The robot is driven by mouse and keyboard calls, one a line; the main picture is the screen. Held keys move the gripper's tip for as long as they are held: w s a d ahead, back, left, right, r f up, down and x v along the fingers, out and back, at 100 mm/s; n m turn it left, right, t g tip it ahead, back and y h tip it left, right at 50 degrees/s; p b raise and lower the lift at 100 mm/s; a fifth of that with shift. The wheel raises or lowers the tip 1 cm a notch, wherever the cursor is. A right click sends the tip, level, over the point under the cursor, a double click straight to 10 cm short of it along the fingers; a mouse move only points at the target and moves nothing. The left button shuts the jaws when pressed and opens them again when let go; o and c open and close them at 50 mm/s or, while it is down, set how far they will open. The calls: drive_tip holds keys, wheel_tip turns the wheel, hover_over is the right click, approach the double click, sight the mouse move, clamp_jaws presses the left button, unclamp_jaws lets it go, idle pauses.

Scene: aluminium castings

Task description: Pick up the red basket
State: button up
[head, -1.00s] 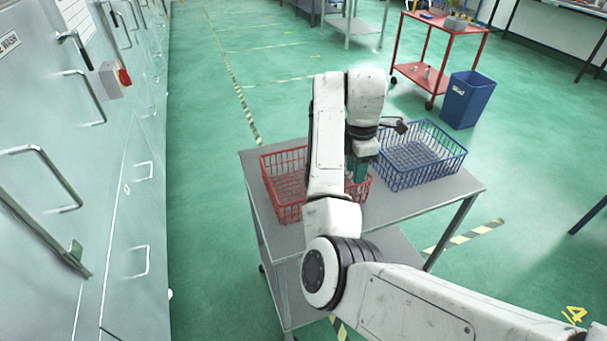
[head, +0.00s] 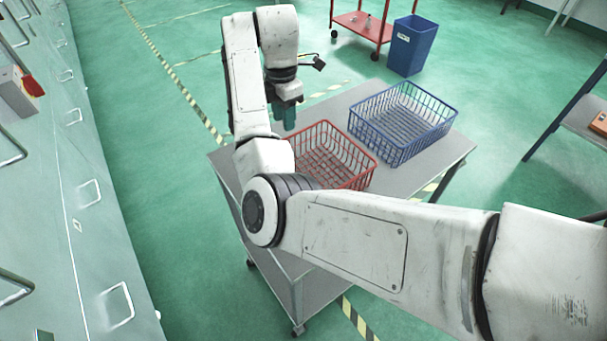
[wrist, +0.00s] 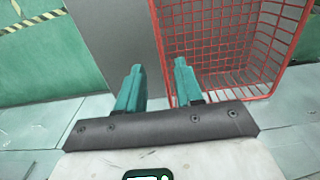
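The red wire basket (head: 345,157) sits upright and looks empty on a grey trolley table. My arm hides part of its near left side in the head view. My gripper (head: 286,122) points down at the basket's far left side. In the wrist view my gripper (wrist: 159,66) is open, with two teal fingers apart and nothing held. The red basket (wrist: 225,45) fills the upper right there. Its left rim shows in the gap between the fingers, close to the right finger. I cannot tell whether the fingers reach rim height.
A blue wire basket (head: 402,125) stands right of the red one on the grey table (head: 415,180). A blue bin (head: 412,48) and a red cart (head: 362,27) stand behind. Grey cabinets (head: 85,200) line the left. Green floor between cabinets and table is clear.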

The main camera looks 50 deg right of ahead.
sight(286, 138)
wheel_tip(286, 138, down, 4)
drive_tip(key=shift+r, duration=0.1)
drive_tip(key=shift+s+f+p, duration=0.1)
drive_tip(key=shift+f+p, duration=0.3)
drive_tip(key=shift+f, duration=2.4)
clamp_jaws()
